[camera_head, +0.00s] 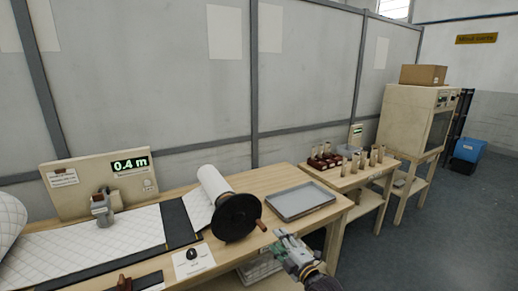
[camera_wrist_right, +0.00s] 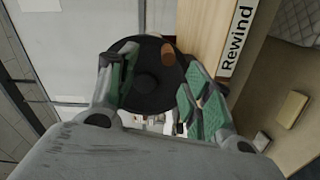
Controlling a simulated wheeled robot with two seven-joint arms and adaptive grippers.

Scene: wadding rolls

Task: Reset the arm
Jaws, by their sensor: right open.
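My right gripper (camera_head: 291,253) is in the lower middle of the head view, in front of the bench's right part, below the grey tray. In the right wrist view the right gripper (camera_wrist_right: 157,88) has its two green-padded fingers spread apart, with nothing between the pads. Beyond them is a black crank disc (camera_wrist_right: 146,80) with a brown handle (camera_wrist_right: 168,54). In the head view the black disc (camera_head: 236,218) sits on the end of a white roll (camera_head: 213,184), its handle (camera_head: 262,226) on the right side. My left gripper does not show.
A grey tray (camera_head: 300,202) lies on the wooden bench (camera_head: 266,182) right of the roll. White quilted wadding (camera_head: 80,246) covers the left. A display (camera_head: 130,165) reads 0.4 m. A side table (camera_head: 349,180) holds several small rolls. Grey floor (camera_head: 440,230) is clear at right.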

